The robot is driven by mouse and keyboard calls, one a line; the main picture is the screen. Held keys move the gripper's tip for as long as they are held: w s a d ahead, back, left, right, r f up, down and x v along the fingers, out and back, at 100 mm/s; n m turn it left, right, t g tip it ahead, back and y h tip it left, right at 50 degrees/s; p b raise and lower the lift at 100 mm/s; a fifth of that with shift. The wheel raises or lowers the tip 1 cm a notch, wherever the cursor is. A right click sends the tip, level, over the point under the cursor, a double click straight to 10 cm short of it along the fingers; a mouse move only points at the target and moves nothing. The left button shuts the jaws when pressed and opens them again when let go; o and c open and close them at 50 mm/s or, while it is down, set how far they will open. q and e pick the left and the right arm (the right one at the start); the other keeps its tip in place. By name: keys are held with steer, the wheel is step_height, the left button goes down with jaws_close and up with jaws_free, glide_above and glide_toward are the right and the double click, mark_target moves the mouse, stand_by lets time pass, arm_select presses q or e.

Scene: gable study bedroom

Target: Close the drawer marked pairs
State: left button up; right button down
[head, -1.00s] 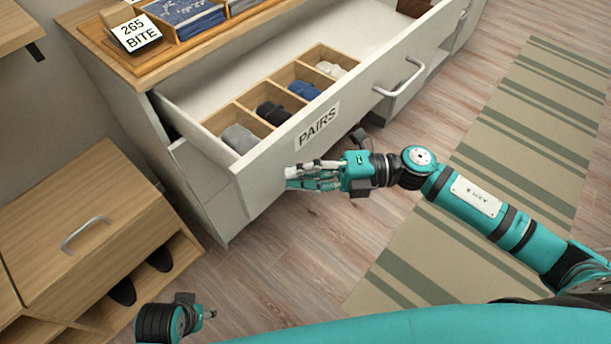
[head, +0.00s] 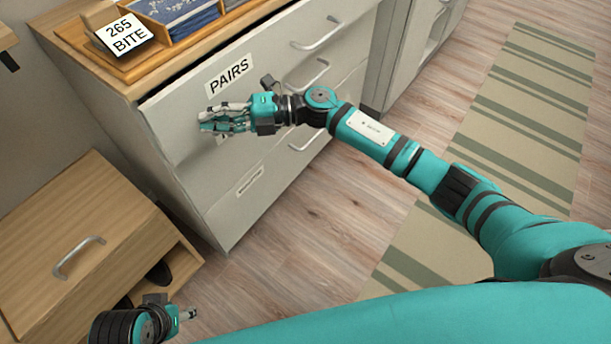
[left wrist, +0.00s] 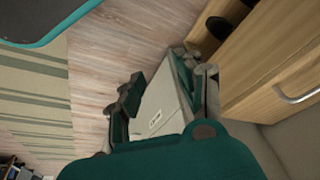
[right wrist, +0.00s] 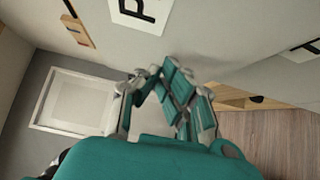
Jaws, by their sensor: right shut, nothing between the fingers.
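The drawer marked PAIRS (head: 290,62) is the top drawer of a white chest. Its front stands nearly flush with the chest, with a thin dark gap along its top edge, and its inside is hidden. The PAIRS label (head: 229,74) shows in the head view and partly in the right wrist view (right wrist: 140,14). My right gripper (head: 204,121) is shut and empty, its fingertips at the drawer front below the label; whether they touch it I cannot tell. My left gripper (head: 192,314) is low at the bottom left, open and empty in the left wrist view (left wrist: 160,90).
A wooden cabinet (head: 80,215) with a metal handle stands at the left, close to my left gripper. A wooden tray with a "265 BITE" card (head: 124,35) sits on the chest top. Lower drawers have protruding handles (head: 303,140). Floor and a striped rug (head: 520,120) lie right.

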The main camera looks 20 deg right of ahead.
mark_target(201, 109)
steer(key=shift+w+a, duration=0.45)
steer(key=shift+w, duration=0.05)
steer(key=shift+w+a+b, duration=0.2)
steer(key=shift+w+b, duration=0.1)
arm_select(q)
steer(key=shift+a+r, duration=0.2)
steer(key=shift+r, duration=0.4)
arm_select(e)
steer(key=shift+w+a+r, duration=0.15)
steer(key=shift+w+a, duration=0.15)
steer(key=shift+w, duration=0.2)
steer(key=shift+r, duration=0.15)
